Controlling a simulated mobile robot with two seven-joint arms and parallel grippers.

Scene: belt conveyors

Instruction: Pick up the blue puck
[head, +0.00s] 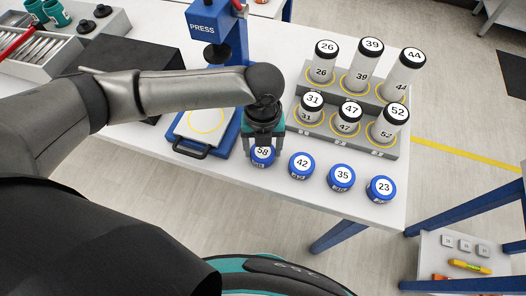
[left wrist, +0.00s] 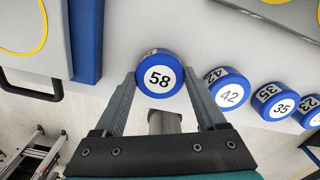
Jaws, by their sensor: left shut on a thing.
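Several blue pucks with white numbered tops stand in a row along the table's front edge. The blue puck 58 (head: 262,156) is at the left end of the row. My left gripper (head: 264,140) is over it from above, with the fingers on either side. In the left wrist view, puck 58 (left wrist: 160,76) sits between the two fingertips (left wrist: 160,82), and the gripper is shut on it. Puck 42 (head: 302,165), puck 35 (head: 341,178) and puck 23 (head: 381,189) stand to the right, apart from the gripper. My right gripper is not in view.
A blue press (head: 218,40) with a white plate (head: 204,124) stands just left of the gripper. Behind the pucks, a grey stepped rack (head: 340,143) holds several numbered cylinders. A box of parts (head: 40,52) is at the far left. The table edge runs close in front of the pucks.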

